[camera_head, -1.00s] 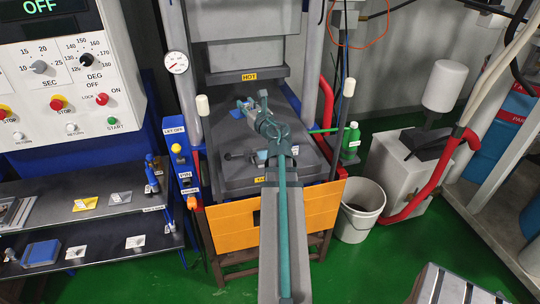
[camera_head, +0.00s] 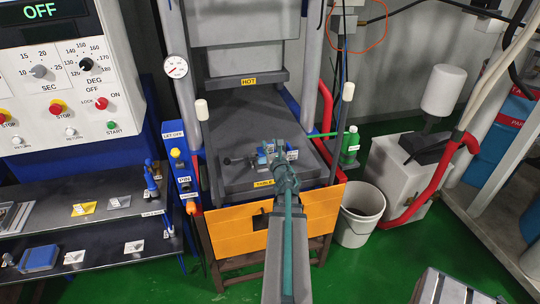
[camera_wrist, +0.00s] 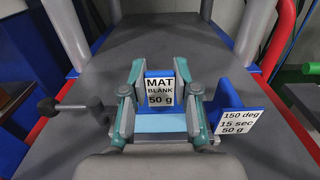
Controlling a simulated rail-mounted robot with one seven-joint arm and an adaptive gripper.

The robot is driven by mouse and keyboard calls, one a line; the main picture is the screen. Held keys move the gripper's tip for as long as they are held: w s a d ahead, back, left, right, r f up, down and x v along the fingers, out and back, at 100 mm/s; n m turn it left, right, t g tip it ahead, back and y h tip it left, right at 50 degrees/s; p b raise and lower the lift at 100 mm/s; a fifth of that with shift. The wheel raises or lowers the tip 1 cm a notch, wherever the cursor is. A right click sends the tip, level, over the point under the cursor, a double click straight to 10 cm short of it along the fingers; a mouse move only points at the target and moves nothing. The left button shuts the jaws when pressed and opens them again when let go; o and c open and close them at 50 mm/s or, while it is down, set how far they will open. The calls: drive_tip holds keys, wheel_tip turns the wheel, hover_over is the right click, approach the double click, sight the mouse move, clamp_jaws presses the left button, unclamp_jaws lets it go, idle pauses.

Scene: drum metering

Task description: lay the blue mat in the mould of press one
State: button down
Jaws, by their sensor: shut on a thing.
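The blue mat, labelled MAT BLANK 50 g (camera_wrist: 160,108), is between my gripper's fingers (camera_wrist: 160,102) in the wrist view, upright with its label facing the camera. My gripper (camera_head: 277,158) is shut on it, low over the front part of the press table (camera_head: 240,115) in the head view. A blue plate with a white card, 150 deg, 15 sec, 50 g (camera_wrist: 238,112), stands just right of the fingers. A dark handle with a round knob (camera_wrist: 48,106) lies to the left. The mould's cavity is hidden by my gripper; I cannot tell whether the mat touches it.
The press head labelled HOT (camera_head: 248,80) hangs over the back of the table. Pale-capped posts (camera_head: 201,110) stand at both sides. A green bottle (camera_head: 350,146) and white bucket (camera_head: 362,212) are at right. Shelves (camera_head: 90,200) and a control panel (camera_head: 65,85) are at left.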

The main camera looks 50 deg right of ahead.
drive_tip(key=shift+f, duration=1.8)
drive_tip(key=shift+f+b, duration=0.25)
drive_tip(key=shift+b, duration=0.05)
drive_tip(key=c, duration=0.9)
unclamp_jaws()
drive_tip(key=shift+r, duration=0.15)
